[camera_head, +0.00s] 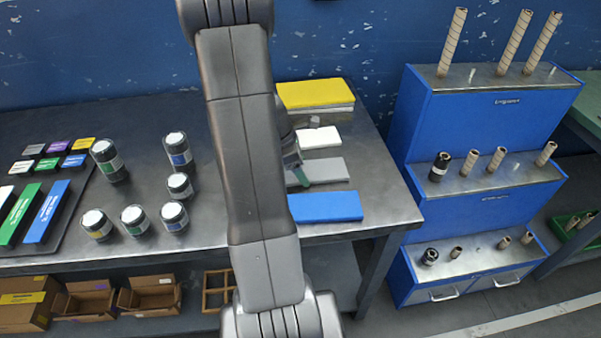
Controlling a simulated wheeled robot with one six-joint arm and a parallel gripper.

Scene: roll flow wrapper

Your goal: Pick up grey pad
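The grey pad (328,170) lies flat on the metal table, between the white pad (320,138) behind it and the blue pad (326,207) in front. Its left end is hidden behind my arm and gripper. My gripper (300,176) shows only in part beside my arm, with a green finger over or near the left end of the grey pad. I cannot tell if it touches the pad. The finger opening is hidden, so I cannot see whether it is open or shut.
A yellow pad (315,93) lies at the back of the table. Several dark jars with white tops (178,150) stand left of my arm, beside a dark mat with coloured blocks (47,211). A blue stepped rack (487,120) with upright rolls stands right.

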